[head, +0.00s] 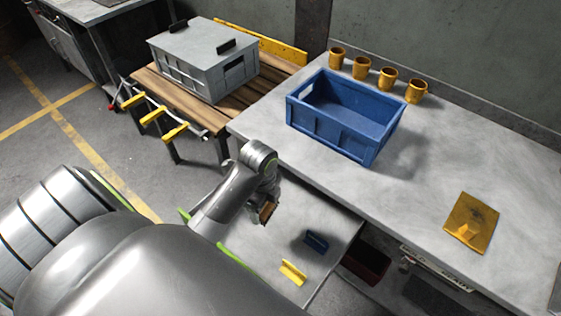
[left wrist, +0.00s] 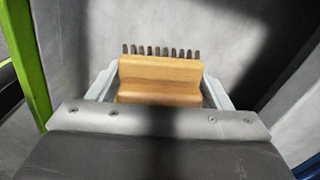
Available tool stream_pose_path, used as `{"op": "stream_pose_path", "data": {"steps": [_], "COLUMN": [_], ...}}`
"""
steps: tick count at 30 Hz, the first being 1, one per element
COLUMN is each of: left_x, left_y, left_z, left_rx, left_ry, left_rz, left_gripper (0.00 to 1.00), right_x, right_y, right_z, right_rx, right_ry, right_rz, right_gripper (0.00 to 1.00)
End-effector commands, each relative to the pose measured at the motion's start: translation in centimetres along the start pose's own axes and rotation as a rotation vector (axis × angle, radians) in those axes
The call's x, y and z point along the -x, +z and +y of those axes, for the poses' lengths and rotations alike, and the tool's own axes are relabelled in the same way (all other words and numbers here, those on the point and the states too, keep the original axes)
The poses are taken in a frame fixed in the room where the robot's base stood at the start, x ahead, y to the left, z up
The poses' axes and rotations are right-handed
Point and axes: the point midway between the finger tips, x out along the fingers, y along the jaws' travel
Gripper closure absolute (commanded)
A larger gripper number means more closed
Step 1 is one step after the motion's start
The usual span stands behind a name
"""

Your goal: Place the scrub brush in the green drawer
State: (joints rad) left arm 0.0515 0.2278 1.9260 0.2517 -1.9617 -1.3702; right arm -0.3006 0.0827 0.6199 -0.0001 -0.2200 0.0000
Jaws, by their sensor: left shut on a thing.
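The scrub brush (head: 267,212) is a wooden block, held in my left gripper (head: 266,205). In the left wrist view the brush (left wrist: 160,80) shows its tan body and a row of dark bristles, between the two fingers. The gripper is over a pulled-out, grey-floored drawer below the tabletop, a green strip along its edge (head: 235,257). The green edge also shows at the left of the left wrist view (left wrist: 30,60). My arm hides part of the drawer. The brush appears above the grey floor; the exact gap is unclear. My right gripper is out of view.
Small blue (head: 316,241) and yellow (head: 293,271) pieces are at the drawer's right side. On the grey table (head: 430,160) stand a blue crate (head: 330,132), several orange cups (head: 361,68) and a yellow plate-like item (head: 471,222). A grey box (head: 205,70) sits on a wooden bench.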

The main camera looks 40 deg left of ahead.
Motion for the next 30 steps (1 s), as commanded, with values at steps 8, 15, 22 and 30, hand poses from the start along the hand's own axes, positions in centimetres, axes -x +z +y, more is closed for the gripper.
{"op": "stream_pose_path", "data": {"steps": [8, 15, 22, 30], "left_x": [-1.3, -5.3, -7.8, -10.1], "left_y": [-0.4, -0.4, -0.4, -0.4], "left_z": [-0.1, 0.0, 0.0, -0.1], "left_rx": [-0.177, -0.181, -0.178, -0.179], "left_ry": [0.0, 0.002, 0.003, -0.001], "left_rz": [0.0, 0.0, 0.0, -0.001], "left_gripper": [0.49, 0.49, 0.49, 0.49], "right_x": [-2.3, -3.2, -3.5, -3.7], "right_y": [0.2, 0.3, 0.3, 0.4], "right_z": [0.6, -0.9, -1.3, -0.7], "right_rx": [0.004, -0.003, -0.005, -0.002], "right_ry": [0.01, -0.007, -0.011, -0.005], "right_rz": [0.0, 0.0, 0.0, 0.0], "right_gripper": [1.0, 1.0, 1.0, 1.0]}}
